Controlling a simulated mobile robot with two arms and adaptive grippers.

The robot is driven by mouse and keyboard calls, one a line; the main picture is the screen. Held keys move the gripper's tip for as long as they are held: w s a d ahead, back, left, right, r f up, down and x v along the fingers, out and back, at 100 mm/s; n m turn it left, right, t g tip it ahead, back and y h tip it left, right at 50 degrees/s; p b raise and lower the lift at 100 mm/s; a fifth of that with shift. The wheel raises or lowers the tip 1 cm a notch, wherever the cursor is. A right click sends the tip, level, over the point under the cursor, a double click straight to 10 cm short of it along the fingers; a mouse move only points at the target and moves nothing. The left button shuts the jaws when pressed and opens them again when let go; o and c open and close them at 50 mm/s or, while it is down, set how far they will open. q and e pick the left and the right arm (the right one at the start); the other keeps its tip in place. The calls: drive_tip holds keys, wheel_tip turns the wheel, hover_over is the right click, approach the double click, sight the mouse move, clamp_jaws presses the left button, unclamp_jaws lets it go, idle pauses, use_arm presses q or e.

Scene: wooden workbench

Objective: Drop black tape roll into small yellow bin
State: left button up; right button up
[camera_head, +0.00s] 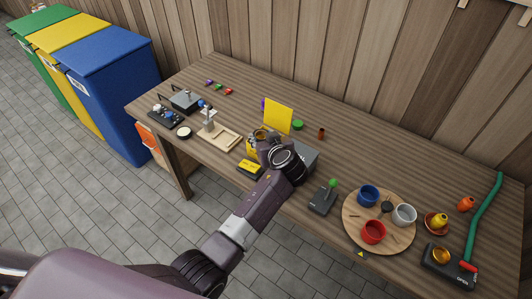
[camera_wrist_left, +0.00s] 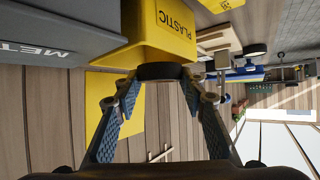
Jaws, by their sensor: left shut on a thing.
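The black tape roll (camera_wrist_left: 160,71) is between the fingertips of my left gripper (camera_wrist_left: 158,82) in the left wrist view. The gripper is shut on it, and its arm reaches in from the left in the head view (camera_head: 262,136). The small yellow bin (camera_wrist_left: 172,28), marked PLASTIC, is right beyond the roll, and the roll overlaps its rim in the picture. I cannot tell how far the roll is above the opening. In the head view my gripper hides most of this bin (camera_head: 250,149). Its yellow lid (camera_head: 278,117) stands raised behind it.
A grey bin (camera_wrist_left: 50,38) marked METAL stands beside the yellow one. A wooden stand (camera_head: 220,138) is left of the gripper. A joystick box (camera_head: 323,199) and a round board (camera_head: 355,232) with cups are to the right. Large bins (camera_head: 107,85) stand left of the bench.

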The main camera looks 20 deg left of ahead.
use_arm(q)
drive_tip(key=shift+f, duration=0.25)
drive_tip(key=o, duration=1.2)
